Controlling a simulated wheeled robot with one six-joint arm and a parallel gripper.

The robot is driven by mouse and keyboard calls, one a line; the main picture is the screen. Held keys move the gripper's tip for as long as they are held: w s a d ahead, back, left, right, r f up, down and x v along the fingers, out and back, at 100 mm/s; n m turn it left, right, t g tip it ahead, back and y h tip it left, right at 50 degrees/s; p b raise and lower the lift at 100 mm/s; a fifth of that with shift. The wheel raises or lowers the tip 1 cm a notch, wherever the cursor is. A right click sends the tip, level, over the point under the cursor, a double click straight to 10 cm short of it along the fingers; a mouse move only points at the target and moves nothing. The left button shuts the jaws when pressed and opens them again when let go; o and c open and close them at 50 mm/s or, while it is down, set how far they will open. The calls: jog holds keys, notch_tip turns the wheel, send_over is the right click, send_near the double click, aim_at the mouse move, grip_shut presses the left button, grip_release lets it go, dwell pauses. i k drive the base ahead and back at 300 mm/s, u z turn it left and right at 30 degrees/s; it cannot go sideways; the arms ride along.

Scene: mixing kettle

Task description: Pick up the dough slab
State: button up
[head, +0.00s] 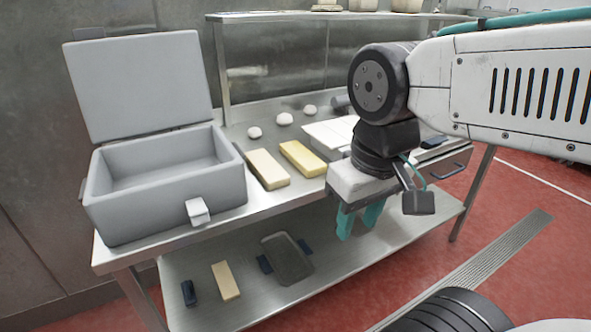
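Two long slabs lie side by side on the steel table: a paler cream slab (267,169) and a yellower slab (302,158). I cannot tell for certain which one is the dough slab. My gripper (358,222) points down in front of the table's front edge, to the right of both slabs and apart from them. Its two teal fingers have a gap between them, with nothing seen in it.
A grey box (165,213) with its lid up stands at the table's left end. Several small white dough balls (284,119) sit behind the slabs. A flat white piece (328,132) is partly hidden by my arm. The lower shelf (335,262) holds a dark tray (287,258) and a tan block (225,281).

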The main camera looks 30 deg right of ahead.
aim_at(304, 160)
jog(key=u, duration=1.9)
jog(key=i, duration=1.1)
jog(key=z, duration=3.1)
